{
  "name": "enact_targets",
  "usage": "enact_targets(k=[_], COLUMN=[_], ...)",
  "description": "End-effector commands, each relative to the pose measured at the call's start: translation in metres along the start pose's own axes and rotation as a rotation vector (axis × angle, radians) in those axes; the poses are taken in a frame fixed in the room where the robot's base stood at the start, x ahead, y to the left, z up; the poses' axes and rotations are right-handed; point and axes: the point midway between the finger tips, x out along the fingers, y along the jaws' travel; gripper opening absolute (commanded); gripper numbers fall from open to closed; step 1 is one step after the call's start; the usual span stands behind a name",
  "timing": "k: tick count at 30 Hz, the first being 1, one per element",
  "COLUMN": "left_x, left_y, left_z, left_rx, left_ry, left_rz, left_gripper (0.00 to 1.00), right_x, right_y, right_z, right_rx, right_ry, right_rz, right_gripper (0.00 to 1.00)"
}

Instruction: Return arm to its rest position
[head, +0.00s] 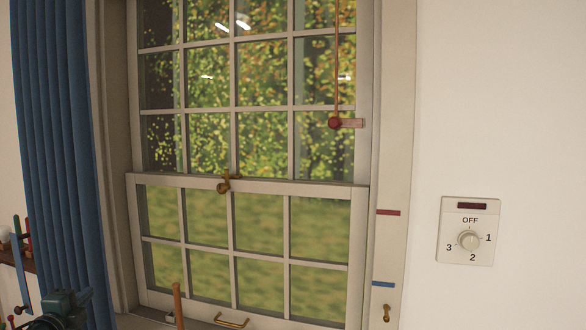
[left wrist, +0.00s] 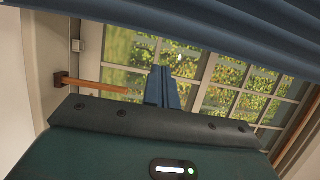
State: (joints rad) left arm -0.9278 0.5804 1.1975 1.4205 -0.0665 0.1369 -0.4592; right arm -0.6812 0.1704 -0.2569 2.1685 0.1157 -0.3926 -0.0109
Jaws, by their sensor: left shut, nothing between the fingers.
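My left gripper (left wrist: 162,88) shows in the left wrist view with its two blue fingers together and nothing between them. In that view it points toward the window panes, and a blue curtain fold crosses above it. In the head view only a dark green part of my left arm (head: 62,309) shows, in the bottom left corner, low in front of the blue curtain (head: 55,130). I cannot make out its fingertips there. My right gripper is in neither view.
A sash window (head: 240,182) with a brass latch (head: 224,183) fills the middle. A wooden stick (head: 177,303) stands near the sill. A dial switch (head: 468,240) is on the right wall. A small shelf (head: 10,257) with coloured items is at far left.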

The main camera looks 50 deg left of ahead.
Motion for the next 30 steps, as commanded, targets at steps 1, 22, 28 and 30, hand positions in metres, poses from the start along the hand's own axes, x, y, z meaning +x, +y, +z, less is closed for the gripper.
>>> enact_targets(k=[1,22,28,30], left_x=[-0.001,-0.008,-0.050,-0.073], left_y=[0.000,0.051,0.152,0.182], left_z=[0.000,-0.037,-0.134,-0.173], left_rx=[0.000,-0.080,-0.258,-0.317], left_ry=[0.000,-0.021,-0.076,-0.095], left_rz=[0.000,0.114,0.382,0.480], left_gripper=[0.00,0.00,0.00,0.00], right_x=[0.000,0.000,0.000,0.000], right_y=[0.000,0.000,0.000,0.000], right_z=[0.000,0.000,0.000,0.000], right_rx=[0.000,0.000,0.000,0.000], right_ry=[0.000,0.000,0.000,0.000], right_rz=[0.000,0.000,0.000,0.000], right_gripper=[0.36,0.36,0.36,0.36])
